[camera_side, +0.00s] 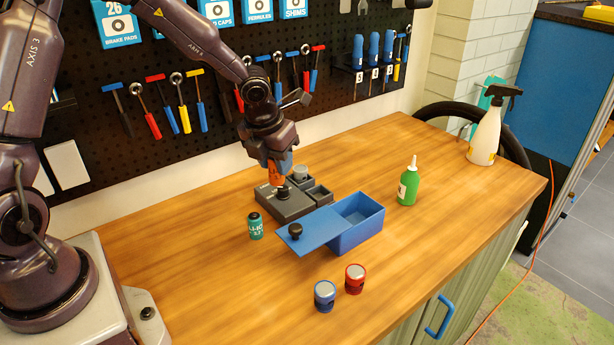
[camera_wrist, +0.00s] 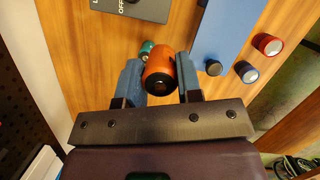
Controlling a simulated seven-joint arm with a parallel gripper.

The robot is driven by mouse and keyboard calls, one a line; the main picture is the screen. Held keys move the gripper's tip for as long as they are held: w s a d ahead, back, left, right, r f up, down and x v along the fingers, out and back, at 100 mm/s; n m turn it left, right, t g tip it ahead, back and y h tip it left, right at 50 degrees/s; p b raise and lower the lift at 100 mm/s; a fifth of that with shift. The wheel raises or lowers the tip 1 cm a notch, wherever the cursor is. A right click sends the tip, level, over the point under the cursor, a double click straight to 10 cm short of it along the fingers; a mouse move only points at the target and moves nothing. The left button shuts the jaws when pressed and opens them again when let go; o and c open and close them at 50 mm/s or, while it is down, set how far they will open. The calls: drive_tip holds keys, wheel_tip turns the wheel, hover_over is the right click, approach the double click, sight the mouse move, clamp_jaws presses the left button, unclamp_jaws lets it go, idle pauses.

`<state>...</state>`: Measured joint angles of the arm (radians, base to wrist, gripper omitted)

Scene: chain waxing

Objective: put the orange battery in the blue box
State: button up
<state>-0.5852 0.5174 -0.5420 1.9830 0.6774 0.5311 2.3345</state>
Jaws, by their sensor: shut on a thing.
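My gripper (camera_side: 279,160) is shut on the orange battery (camera_side: 276,175) and holds it above the bench, in front of the pegboard. In the wrist view the orange battery (camera_wrist: 160,72) sits between the two blue fingers of my gripper (camera_wrist: 161,66). The blue box (camera_side: 362,233) stands on the bench to the right of my gripper. Its blue lid (camera_side: 318,226), with a black knob, is slid to the left, and the right part of the box is open. In the wrist view the lid (camera_wrist: 228,35) lies to the right of the battery.
A grey charger tray (camera_side: 292,208) is below my gripper. A teal battery (camera_side: 256,226) stands left of the lid. Blue (camera_side: 324,296) and red (camera_side: 355,279) cylinders stand in front. A green bottle (camera_side: 408,184) and spray bottle (camera_side: 485,135) are to the right.

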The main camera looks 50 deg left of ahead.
drive_tip(key=w+d+f, duration=0.1)
drive_tip(key=w+d, duration=0.1)
drive_tip(key=d, duration=0.1)
drive_tip(key=w+d+f+m, duration=0.1)
drive_tip(key=w+d, duration=0.2)
drive_tip(key=w+d+f+m, duration=0.1)
drive_tip(key=w+d+f, duration=0.1)
drive_tip(key=d, duration=0.1)
drive_tip(key=shift+w+f+h, duration=0.1)
drive_tip(key=shift+w+h, duration=0.1)
drive_tip(key=shift+h, duration=0.2)
drive_tip(key=shift+m, duration=0.8)
drive_tip(key=w+f, duration=0.5)
drive_tip(key=shift+d, duration=0.1)
drive_tip(key=shift+f, duration=2.2)
drive_tip(key=shift+f, duration=0.15)
drive_tip(key=o, duration=0.7)
